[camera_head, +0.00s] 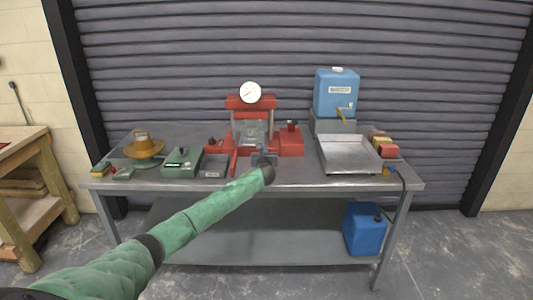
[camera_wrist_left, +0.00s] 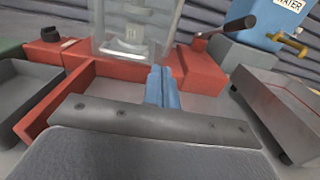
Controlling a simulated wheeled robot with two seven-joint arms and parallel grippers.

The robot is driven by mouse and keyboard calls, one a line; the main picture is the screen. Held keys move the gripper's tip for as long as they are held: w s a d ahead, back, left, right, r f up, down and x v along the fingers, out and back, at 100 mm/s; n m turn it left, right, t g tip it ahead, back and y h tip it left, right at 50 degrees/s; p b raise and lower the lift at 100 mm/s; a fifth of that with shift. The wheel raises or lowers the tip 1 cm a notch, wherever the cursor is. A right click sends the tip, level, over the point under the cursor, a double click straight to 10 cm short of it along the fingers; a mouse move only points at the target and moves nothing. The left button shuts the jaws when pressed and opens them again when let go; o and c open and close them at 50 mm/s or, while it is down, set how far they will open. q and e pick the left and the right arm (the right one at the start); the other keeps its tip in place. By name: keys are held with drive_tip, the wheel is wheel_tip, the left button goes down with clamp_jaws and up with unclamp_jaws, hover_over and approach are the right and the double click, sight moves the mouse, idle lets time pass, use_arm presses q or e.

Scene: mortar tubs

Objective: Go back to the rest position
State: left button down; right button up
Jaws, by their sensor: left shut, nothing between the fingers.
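My left arm in its green sleeve reaches in from the lower left of the head view. My left gripper (camera_head: 264,158) is at the front of the red press (camera_head: 291,142), over the table (camera_head: 300,180). In the left wrist view its blue-grey fingers (camera_wrist_left: 162,88) are shut together with nothing between them. They point toward the clear guard (camera_wrist_left: 135,30) of the press. I cannot tell whether they touch anything. My right gripper is not in view.
A round white gauge (camera_head: 250,92) tops the press. A green device (camera_head: 181,162) and a brass-coloured round stand (camera_head: 144,147) are left. A metal tray (camera_head: 349,155) and blue water container (camera_head: 336,94) are right. A blue can (camera_head: 364,230) stands on the lower shelf.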

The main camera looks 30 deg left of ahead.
use_arm(q)
drive_tip(key=shift+s+d+r, duration=0.15)
drive_tip(key=shift+s+d, duration=0.05)
